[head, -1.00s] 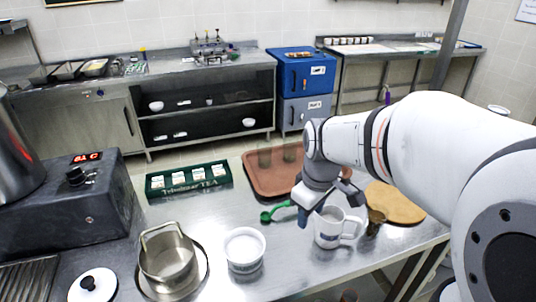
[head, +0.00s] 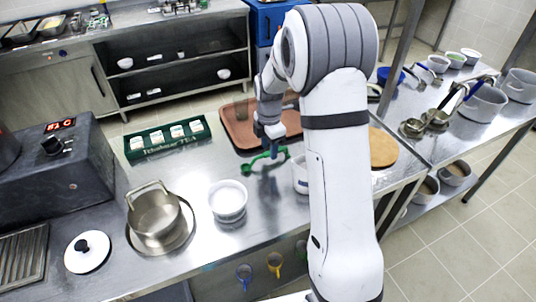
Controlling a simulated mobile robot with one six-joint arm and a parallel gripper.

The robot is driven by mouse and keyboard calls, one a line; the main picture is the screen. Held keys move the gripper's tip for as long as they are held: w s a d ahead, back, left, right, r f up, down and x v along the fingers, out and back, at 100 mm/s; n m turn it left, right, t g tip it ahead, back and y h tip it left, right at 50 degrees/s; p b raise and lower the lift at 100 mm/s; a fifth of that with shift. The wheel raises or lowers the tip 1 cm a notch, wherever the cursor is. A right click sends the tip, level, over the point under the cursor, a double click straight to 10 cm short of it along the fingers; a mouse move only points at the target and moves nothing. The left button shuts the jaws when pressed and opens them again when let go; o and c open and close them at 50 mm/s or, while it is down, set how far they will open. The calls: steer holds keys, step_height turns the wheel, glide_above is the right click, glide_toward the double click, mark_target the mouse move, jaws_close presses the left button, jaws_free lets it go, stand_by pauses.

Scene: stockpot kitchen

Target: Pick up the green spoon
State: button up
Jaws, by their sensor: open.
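The green spoon (head: 247,168) lies on the steel table in the head view, its round bowl to the left and its handle running right toward the brown tray. My gripper (head: 272,152) is over the handle end of the spoon, pointing down, with its jaws open. The fingertips overlap the handle in the picture; I cannot tell whether they touch it. Part of the handle is hidden behind the fingers.
A brown tray (head: 238,126) lies just behind the spoon. A white mug (head: 299,174) stands to the right, partly hidden by my arm. A white bowl (head: 228,197), a steel pot (head: 154,214) and a green tea box (head: 167,139) stand to the left.

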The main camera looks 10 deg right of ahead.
mark_target(268, 153)
steer(key=shift+a+f, duration=0.15)
steer(key=shift+f, duration=0.85)
steer(key=shift+a+f, duration=0.15)
steer(key=shift+f, duration=0.8)
steer(key=shift+c, duration=0.5)
jaws_close()
